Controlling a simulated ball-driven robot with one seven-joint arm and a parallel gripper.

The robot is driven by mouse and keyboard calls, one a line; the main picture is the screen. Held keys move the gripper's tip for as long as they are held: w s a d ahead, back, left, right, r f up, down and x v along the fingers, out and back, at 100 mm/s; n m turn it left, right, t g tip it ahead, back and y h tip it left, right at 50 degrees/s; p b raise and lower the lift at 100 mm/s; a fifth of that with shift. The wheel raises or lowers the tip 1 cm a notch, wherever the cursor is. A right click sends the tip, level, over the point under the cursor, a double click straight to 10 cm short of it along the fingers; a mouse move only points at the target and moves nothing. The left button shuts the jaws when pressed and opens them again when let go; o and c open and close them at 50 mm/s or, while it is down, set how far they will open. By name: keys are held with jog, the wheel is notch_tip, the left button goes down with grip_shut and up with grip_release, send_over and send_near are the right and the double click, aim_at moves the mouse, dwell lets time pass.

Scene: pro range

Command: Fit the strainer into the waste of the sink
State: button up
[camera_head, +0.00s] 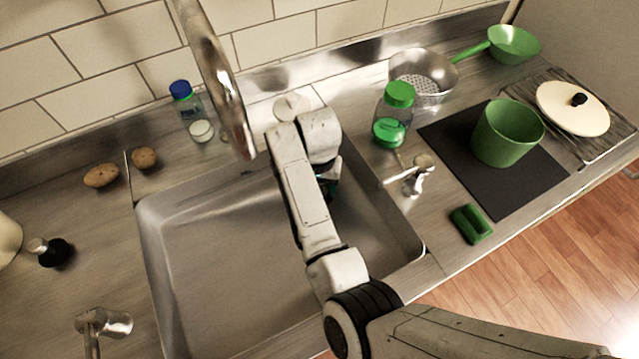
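The steel sink (215,255) fills the middle of the view, and its basin looks empty where it shows. My arm reaches over it from the lower right and covers part of the basin. My gripper (330,190) is a small dark shape at the arm's end, above the right back part of the basin. Its fingers are mostly hidden behind my arm, so I cannot tell whether it is open or holds something. I cannot make out the waste or, for certain, the strainer. A pale round disc (291,106) lies on the ledge behind the sink.
A tap spout (222,85) hangs over the sink's back edge. A green-lidded jar (393,115), a metal colander (425,78) and a green pot (507,133) stand to the right. A green sponge (471,223) lies near the front edge. Two potatoes (101,175) lie left.

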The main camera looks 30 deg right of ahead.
jog(key=shift+s+f, duration=0.3)
jog(key=shift+f, duration=0.6)
jog(key=o, duration=1.1)
jog(key=shift+o, duration=0.6)
jog(key=r, duration=0.8)
jog(key=r+b, duration=0.1)
jog(key=r, duration=0.3)
jog(key=shift+w+r, duration=0.25)
jog(key=shift+r, duration=0.05)
jog(key=shift+s+a, duration=0.1)
